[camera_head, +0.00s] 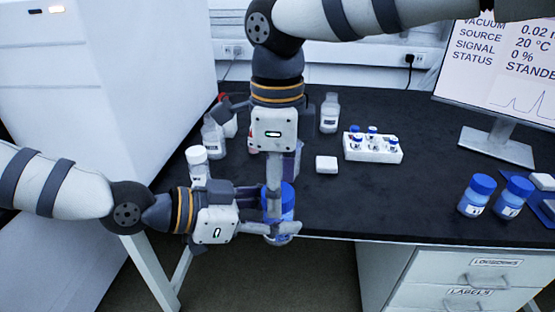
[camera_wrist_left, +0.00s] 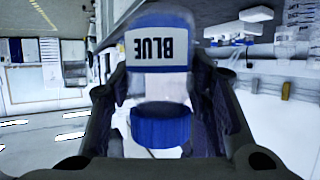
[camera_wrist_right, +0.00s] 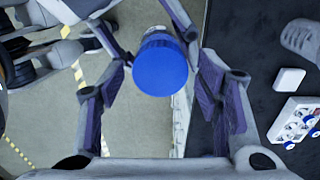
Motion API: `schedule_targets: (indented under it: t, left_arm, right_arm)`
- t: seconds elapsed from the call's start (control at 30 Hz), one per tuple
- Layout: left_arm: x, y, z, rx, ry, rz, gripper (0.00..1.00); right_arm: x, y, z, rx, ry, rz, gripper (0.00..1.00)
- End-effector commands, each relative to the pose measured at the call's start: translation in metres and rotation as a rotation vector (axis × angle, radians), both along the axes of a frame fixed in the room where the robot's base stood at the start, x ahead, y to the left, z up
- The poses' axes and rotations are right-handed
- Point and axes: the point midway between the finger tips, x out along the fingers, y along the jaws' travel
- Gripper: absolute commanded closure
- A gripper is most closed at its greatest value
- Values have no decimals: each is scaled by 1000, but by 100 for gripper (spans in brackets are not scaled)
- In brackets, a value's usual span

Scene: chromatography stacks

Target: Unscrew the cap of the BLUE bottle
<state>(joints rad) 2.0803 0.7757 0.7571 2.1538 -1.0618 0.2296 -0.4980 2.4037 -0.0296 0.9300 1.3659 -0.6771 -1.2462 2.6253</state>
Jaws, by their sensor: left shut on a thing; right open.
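The blue bottle (camera_head: 287,204) is at the table's front edge, upright, partly hidden by both grippers. Its BLUE label (camera_wrist_left: 159,47) reads upside down in the left wrist view. My left gripper (camera_head: 268,228) is shut on the bottle from the left side. My right gripper (camera_head: 283,190) points down over the bottle and is open. In the right wrist view the round blue cap (camera_wrist_right: 160,66) lies between its fingers near the tips, with narrow gaps visible. The cap appears to be on the bottle.
A white rack (camera_head: 390,155) with several blue-capped vials and a small white block (camera_head: 326,164) stand behind. White-capped (camera_head: 198,166) and clear bottles (camera_head: 329,112) stand further off. Bare table lies between.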

Motion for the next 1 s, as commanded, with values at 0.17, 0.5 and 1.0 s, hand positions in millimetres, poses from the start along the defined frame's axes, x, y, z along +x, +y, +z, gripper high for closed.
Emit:
schedule_targets:
  t: [0.17, 0.5, 1.0]
  left_arm:
    - [0, 0, 2, -1, -3, 0, 100]
    - [0, 0, 1, -1, -3, 0, 100]
    - [0, 0, 1, -1, -3, 0, 100]
  right_arm:
    - [0, 0, -6, 0, -2, 0, 42]
    - [0, 0, -5, 0, -2, 1, 85]
    - [0, 0, 0, 0, -5, 0, 38]
